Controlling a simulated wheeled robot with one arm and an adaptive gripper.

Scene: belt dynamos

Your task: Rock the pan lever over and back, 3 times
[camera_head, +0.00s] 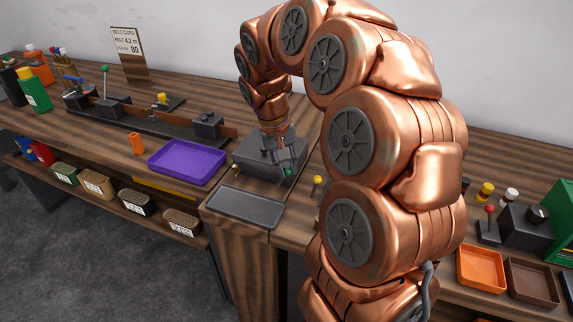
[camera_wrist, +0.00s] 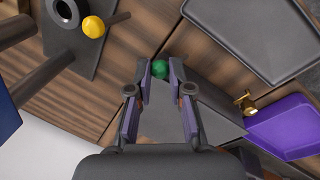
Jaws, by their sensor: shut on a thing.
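A dark grey box (camera_head: 256,160) stands on the bench below my arm. A lever with a green knob (camera_wrist: 160,69) is at the box, and I take it to be the pan lever. My gripper (camera_head: 285,162) reaches down over the box's right side and is shut on the lever. In the wrist view, the knob sits between the fingertips, and the box (camera_wrist: 215,112) shows below them. The lever's shaft is mostly hidden by the fingers, so I cannot tell its tilt.
A shallow dark tray (camera_head: 245,207) lies in front of the box. A purple tray (camera_head: 187,162) is to its left. A yellow-knobbed lever (camera_head: 317,181) stands close on the right. A brass fitting (camera_wrist: 245,103) sits by the box. Orange (camera_head: 481,282) and brown trays are at the far right.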

